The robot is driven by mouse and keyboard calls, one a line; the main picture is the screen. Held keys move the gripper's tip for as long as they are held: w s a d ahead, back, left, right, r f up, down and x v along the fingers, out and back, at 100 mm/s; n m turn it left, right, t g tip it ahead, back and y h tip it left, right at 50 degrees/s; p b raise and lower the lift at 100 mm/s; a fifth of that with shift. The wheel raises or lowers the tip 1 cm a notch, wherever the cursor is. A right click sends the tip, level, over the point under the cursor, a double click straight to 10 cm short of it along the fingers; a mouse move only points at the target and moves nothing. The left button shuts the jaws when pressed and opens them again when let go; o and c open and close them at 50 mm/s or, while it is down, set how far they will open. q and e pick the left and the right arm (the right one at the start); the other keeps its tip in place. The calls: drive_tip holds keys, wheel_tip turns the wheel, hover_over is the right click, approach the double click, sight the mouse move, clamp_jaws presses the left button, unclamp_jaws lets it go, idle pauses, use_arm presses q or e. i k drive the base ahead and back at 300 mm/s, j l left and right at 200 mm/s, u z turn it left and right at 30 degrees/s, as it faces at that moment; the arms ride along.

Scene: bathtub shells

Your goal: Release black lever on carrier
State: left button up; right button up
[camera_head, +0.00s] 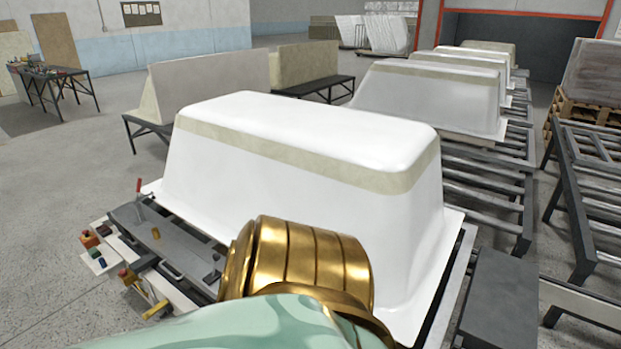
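A white bathtub shell (300,190) with a beige band lies upside down on the carrier (190,255), whose dark grey end plate shows at its front left. A small upright lever with a red handle (138,187) stands at the plate's far left end. A short brass-coloured piece (156,233) sits on the plate. One of my arms, mint green and gold, crosses the bottom middle and hides part of the carrier and the tub's near side. Neither gripper shows.
Control boxes with red buttons (89,239) and a yellow part (156,310) are at the carrier's left. More tub shells (430,95) stand on the roller conveyor (490,180) behind. Metal frames (590,200) stand at right. Open floor lies at left.

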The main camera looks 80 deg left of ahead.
sight(215, 257)
drive_tip(key=u, duration=3.5)
drive_tip(key=i+j+z, duration=0.1)
drive_tip(key=z, duration=0.4)
drive_tip(key=j+z, duration=0.15)
drive_tip(key=z, duration=0.3)
drive_tip(key=i+j+z, duration=0.1)
drive_tip(key=j+z, duration=0.3)
drive_tip(key=j, duration=0.45)
drive_tip(key=j+z, duration=0.4)
drive_tip(key=j, duration=1.65)
drive_tip(key=k, duration=0.05)
